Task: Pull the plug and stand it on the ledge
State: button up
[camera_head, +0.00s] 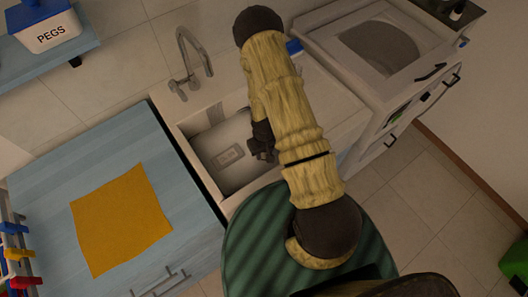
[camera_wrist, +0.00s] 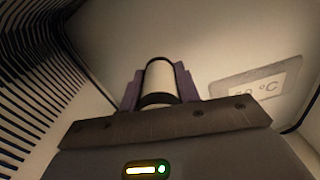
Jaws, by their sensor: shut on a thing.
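My gripper (camera_head: 256,148) reaches down into the white sink basin (camera_head: 222,172) in the head view. In the wrist view, its purple fingers (camera_wrist: 159,84) are shut on a pale, rounded cylinder with a dark band at its base, which appears to be the plug (camera_wrist: 158,76). The plug is hidden in the head view. Whether it sits in the drain or is clear of it cannot be told. The sink's pale rim (camera_head: 190,158) runs around the basin; which surface is the ledge is unclear.
A tap (camera_head: 188,62) stands behind the basin. A blue counter (camera_head: 60,180) with an orange cloth (camera_head: 122,218) is at left. A white appliance (camera_head: 350,75) stands at right. A dark striped surface (camera_wrist: 45,70) fills the wrist view's left.

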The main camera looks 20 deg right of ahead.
jog(key=shift+r, duration=0.1)
jog(key=shift+r+p, duration=1.35)
jog(key=shift+r, duration=0.6)
